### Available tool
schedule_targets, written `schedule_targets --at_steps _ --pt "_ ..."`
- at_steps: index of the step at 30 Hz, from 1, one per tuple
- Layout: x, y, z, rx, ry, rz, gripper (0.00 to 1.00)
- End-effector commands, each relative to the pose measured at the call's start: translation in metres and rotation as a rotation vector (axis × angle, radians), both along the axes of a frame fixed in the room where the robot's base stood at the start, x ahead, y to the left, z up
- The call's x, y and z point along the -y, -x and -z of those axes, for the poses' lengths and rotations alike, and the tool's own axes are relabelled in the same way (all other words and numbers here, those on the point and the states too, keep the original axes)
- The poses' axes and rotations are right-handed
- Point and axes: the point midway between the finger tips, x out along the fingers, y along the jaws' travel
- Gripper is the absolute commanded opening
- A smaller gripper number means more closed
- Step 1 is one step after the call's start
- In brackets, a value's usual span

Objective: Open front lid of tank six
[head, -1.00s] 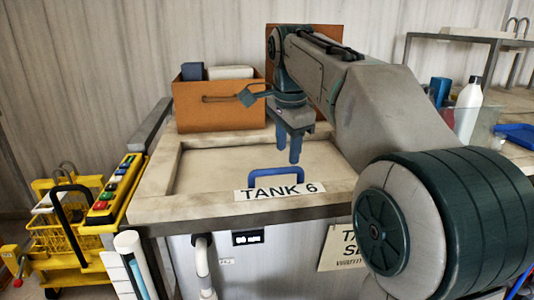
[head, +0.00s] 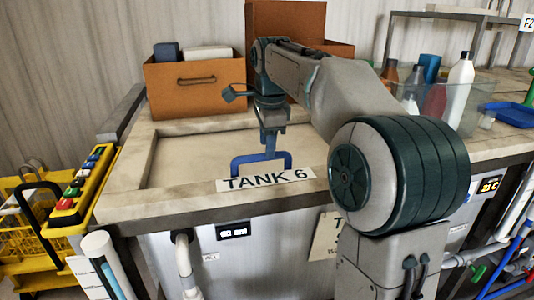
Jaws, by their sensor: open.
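Tank six (head: 110,205) stands in front of me, with a "TANK 6" label (head: 265,179) on its front rim. Its pale lid (head: 195,158) lies flat and closed in the recessed top. A blue handle (head: 238,163) stands up from the lid's front edge, just behind the label. My gripper (head: 270,148) points down at the handle, with its blue fingers open. The fingers overlap the handle's top bar in this view. I cannot tell whether they touch it or straddle it.
Brown boxes (head: 195,98) stand behind the lid. A yellow button panel (head: 78,185) and yellow basket (head: 22,215) are at the left. Bottles (head: 461,85) in a clear bin and a blue tray (head: 515,115) are at the right. Pipes run down the tank's front.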

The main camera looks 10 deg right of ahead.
Motion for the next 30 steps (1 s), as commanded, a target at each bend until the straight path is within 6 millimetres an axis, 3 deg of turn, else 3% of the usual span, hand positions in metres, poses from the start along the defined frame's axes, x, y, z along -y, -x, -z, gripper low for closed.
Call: schedule_targets --at_steps 6,16,17,21,30 --pt "0.001 -0.004 0.023 -0.002 0.0 0.002 0.41" --pt "0.001 -0.005 0.026 0.0 0.0 0.001 0.41" --pt "0.001 -0.005 0.026 0.0 0.0 0.001 0.38" --pt "0.001 -0.005 0.026 0.0 0.0 0.001 0.0" --pt "0.005 -0.01 0.024 -0.001 0.0 0.007 0.0"
